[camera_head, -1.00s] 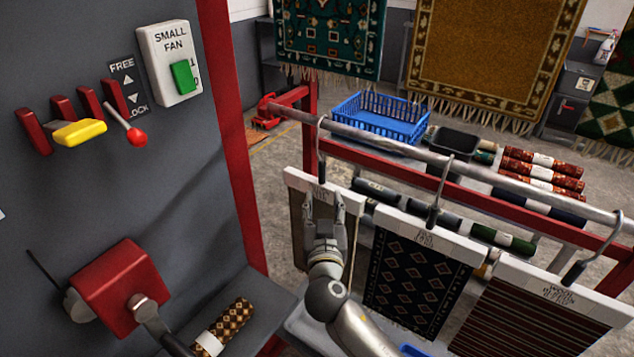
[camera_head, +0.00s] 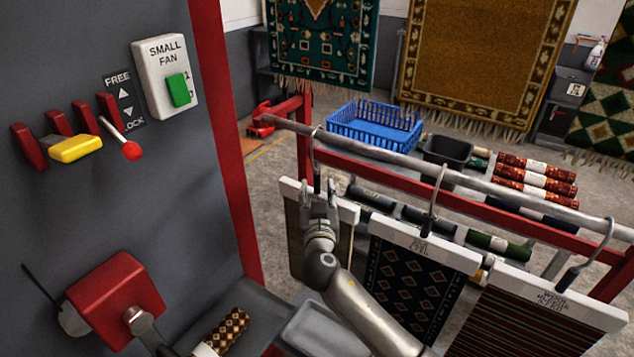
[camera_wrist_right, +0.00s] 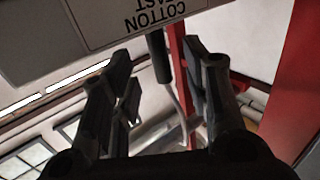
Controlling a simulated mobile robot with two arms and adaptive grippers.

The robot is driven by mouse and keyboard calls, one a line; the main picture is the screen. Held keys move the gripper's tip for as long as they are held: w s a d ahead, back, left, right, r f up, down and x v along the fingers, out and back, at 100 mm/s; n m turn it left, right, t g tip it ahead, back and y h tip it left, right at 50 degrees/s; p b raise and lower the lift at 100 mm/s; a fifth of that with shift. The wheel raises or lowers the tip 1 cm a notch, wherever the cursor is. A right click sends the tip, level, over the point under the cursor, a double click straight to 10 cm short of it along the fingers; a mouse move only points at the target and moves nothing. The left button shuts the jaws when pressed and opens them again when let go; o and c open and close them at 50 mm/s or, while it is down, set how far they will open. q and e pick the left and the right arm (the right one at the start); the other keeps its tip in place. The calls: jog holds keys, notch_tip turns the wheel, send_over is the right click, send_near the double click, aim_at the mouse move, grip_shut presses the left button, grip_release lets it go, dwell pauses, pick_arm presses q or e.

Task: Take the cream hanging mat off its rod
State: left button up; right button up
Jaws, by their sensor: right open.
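My right gripper (camera_head: 319,192) is open at this header, just below the hook (camera_head: 316,165). In the right wrist view, the dark hook stem (camera_wrist_right: 160,60) stands between the two open fingers (camera_wrist_right: 158,75); I see no grip on it. My left gripper is not in view.
A dark patterned mat (camera_head: 415,290) and a striped mat (camera_head: 520,325) hang to the right. A grey panel (camera_head: 190,200) with levers stands close on the left. A red rail (camera_head: 400,190) runs behind the rod. A blue basket (camera_head: 375,125) sits beyond.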

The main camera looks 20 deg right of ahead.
aim_at(317, 184)
jog(key=shift+w+d+f+b, duration=0.1)
jog(key=shift+w+d+b, duration=0.1)
jog(key=shift+w+b, duration=0.35)
jog(key=shift+b+x, duration=0.7)
jog(key=shift+x, duration=1)
grip_shut()
jog(key=shift+w+r, duration=0.1)
jog(key=shift+r, duration=0.25)
